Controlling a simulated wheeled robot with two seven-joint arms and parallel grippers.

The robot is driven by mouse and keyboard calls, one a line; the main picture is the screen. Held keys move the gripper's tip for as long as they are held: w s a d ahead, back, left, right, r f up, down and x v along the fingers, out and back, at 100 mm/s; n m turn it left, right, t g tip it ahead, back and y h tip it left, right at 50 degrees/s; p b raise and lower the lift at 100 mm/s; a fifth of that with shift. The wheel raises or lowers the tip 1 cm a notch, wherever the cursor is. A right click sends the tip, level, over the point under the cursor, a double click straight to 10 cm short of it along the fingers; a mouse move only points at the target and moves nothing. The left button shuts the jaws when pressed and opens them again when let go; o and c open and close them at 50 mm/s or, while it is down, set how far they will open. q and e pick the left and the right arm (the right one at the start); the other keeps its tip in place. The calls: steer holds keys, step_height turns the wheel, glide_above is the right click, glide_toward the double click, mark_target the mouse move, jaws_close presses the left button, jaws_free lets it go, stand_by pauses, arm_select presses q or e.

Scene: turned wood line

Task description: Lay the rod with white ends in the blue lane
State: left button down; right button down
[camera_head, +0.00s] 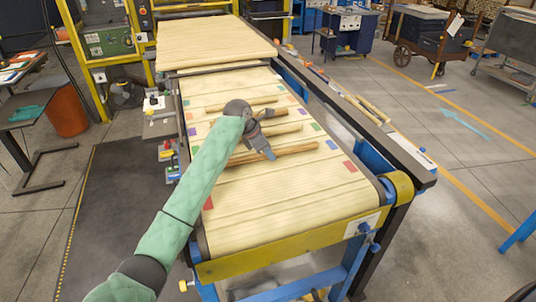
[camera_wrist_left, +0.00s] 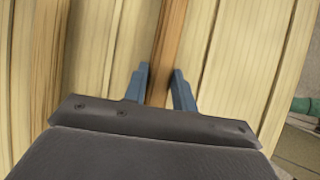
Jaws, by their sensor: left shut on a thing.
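My left gripper (camera_head: 268,150) is over the slatted belt and shut on a brown rod (camera_head: 298,149). In the left wrist view the brown rod (camera_wrist_left: 166,45) runs between its two blue fingers (camera_wrist_left: 162,80). The rod lies across the belt, close to its surface; I cannot tell whether it touches. No white ends can be made out on it. Other paler rods lie farther up the belt, such as one rod (camera_head: 284,129) just beyond the gripper and another (camera_head: 243,104) farther back. A blue lane marker (camera_head: 331,145) shows at the belt's right edge. My right gripper is out of view.
Coloured markers line both belt edges, including red ones (camera_head: 350,167) (camera_head: 208,203) nearer me. The near belt (camera_head: 290,215) is clear. A dark rail (camera_head: 345,115) runs along the right side, with rods beside it. Yellow guard posts (camera_head: 82,62) stand at left.

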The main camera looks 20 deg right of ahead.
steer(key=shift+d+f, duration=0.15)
arm_select(q)
steer(key=c, duration=1.2)
jaws_free()
steer(key=shift+f, duration=0.1)
steer(key=shift+c, duration=0.2)
steer(key=shift+o, duration=0.6)
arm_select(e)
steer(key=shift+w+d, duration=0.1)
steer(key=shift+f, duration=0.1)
arm_select(q)
steer(key=shift+a+r, duration=0.2)
steer(key=shift+r, duration=0.15)
steer(key=b+v, duration=0.3)
steer(key=v, duration=0.7)
steer(key=shift+a+r, duration=0.3)
steer(key=shift+r, duration=0.35)
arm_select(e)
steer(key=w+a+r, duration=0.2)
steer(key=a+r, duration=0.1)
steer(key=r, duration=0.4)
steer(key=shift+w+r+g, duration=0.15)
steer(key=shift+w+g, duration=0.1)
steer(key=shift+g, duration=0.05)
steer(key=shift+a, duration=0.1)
